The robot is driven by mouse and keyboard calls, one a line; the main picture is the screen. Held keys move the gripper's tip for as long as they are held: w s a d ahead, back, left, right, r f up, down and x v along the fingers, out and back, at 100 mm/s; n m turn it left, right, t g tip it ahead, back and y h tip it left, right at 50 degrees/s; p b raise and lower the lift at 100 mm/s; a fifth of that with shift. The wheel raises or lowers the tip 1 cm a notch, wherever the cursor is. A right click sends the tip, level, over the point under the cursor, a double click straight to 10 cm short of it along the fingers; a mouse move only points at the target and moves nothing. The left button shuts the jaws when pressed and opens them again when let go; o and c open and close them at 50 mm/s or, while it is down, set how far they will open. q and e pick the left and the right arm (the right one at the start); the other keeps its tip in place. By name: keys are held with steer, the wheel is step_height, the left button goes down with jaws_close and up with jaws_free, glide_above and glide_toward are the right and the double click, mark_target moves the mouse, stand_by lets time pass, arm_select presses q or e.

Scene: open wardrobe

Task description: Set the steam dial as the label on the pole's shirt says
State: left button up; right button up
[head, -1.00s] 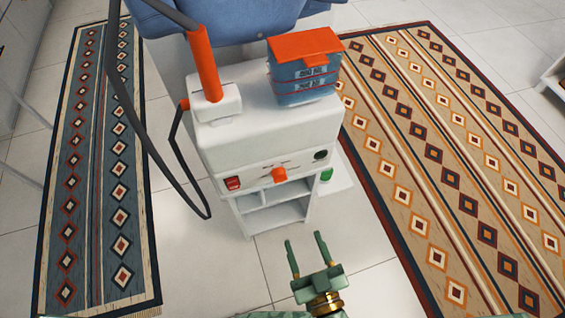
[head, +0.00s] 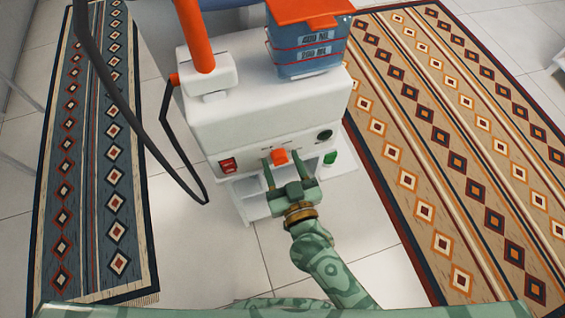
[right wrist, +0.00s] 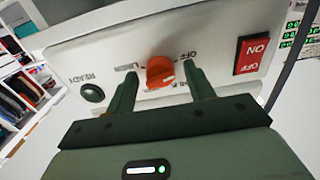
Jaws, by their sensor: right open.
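The orange steam dial (head: 280,156) is on the front panel of the white steamer (head: 265,110). In the right wrist view the dial (right wrist: 160,71) shows between the fingertips, with partly hidden, upside-down lettering around it, including "OFF". My right gripper (head: 284,168) is open, its two fingers on either side of the dial; I cannot tell whether they touch it. The gripper also shows in the right wrist view (right wrist: 160,82). The shirt's label is not readable in view; only a strip of blue cloth (head: 228,3) shows at the top. My left gripper is not in view.
A red switch (head: 228,165) and dark round READY light (head: 325,136) flank the dial. A blue tank (head: 308,50) with an orange lid sits on top. A dark hose (head: 130,115) loops at the left. Patterned rugs (head: 455,150) lie on both sides.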

steer(key=c, duration=1)
steer(key=shift+o, duration=0.2)
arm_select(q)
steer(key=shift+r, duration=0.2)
arm_select(e)
steer(key=shift+r+m, duration=0.1)
steer(key=shift+m, duration=0.3)
steer(key=shift+m+p, duration=0.55)
steer(key=shift+m, duration=0.05)
steer(key=m+p, duration=0.1)
steer(key=m, duration=0.1)
steer(key=shift+m, duration=0.3)
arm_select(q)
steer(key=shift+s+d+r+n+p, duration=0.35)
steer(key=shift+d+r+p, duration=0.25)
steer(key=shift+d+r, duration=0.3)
arm_select(e)
steer(key=shift+m, duration=4.5)
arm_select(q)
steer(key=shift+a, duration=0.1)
